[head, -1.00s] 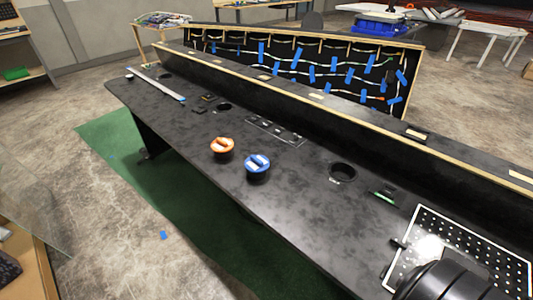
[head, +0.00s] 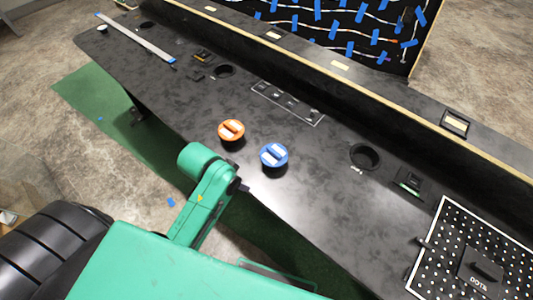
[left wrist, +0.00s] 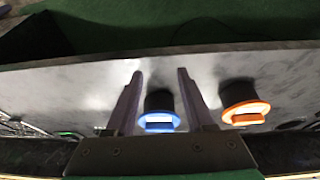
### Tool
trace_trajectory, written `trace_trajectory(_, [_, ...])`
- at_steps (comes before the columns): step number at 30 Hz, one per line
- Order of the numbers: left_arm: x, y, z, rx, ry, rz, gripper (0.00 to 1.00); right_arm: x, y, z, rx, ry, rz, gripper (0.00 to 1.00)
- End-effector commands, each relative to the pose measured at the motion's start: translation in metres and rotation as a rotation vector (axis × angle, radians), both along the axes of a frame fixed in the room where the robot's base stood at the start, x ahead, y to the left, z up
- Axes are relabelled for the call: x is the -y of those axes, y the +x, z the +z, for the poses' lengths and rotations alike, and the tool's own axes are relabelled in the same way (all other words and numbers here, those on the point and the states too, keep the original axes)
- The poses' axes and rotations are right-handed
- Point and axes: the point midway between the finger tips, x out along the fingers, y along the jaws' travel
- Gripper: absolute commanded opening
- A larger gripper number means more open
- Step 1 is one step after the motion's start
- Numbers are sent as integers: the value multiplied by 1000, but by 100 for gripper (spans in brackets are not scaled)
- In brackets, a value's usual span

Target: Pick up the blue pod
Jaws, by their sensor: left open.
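The blue pod (head: 274,156) has a round blue cap with a white-marked ridge. It stands upright on the dark console top (head: 330,210), near the front edge. The orange pod (head: 231,131) stands just left of it. In the left wrist view my left gripper (left wrist: 160,73) is open, and the blue pod (left wrist: 159,113) shows between its two fingers. I cannot tell how deep the pod is between them or whether they touch it. The orange pod (left wrist: 244,103) shows outside the right-hand finger. My left gripper is not clearly visible in the head view; my right gripper is not visible.
A round hole (head: 365,156) and a perforated panel (head: 470,255) lie to the right on the console. A small switch strip (head: 287,102) sits behind the pods. A raised ledge runs along the back. A green mat (head: 110,120) covers the floor in front.

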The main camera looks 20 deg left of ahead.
Motion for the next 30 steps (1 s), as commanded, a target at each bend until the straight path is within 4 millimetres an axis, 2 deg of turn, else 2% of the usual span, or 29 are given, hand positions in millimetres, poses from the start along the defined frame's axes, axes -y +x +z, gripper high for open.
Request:
trace_trajectory(1, [17,13,21,29,-14,-93,54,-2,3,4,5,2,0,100])
trace_trajectory(6, [64,42,43,71,-27,-392,54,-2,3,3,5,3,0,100])
trace_trajectory(12, [105,70,67,100,28,-779,54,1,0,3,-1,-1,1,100])
trace_trajectory(15, [117,85,82,95,97,-1010,54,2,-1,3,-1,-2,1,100])
trace_trajectory(17, [116,96,94,75,159,-1161,54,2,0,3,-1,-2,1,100])
trace_trajectory(21, [91,120,127,-26,302,-1459,54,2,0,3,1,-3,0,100])
trace_trajectory(25, [68,130,150,-102,355,-1584,54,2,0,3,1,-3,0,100])
trace_trajectory(27, [62,132,153,-119,362,-1609,54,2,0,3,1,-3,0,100])
trace_trajectory(30, [61,131,140,-127,358,-1618,54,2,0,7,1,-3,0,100])
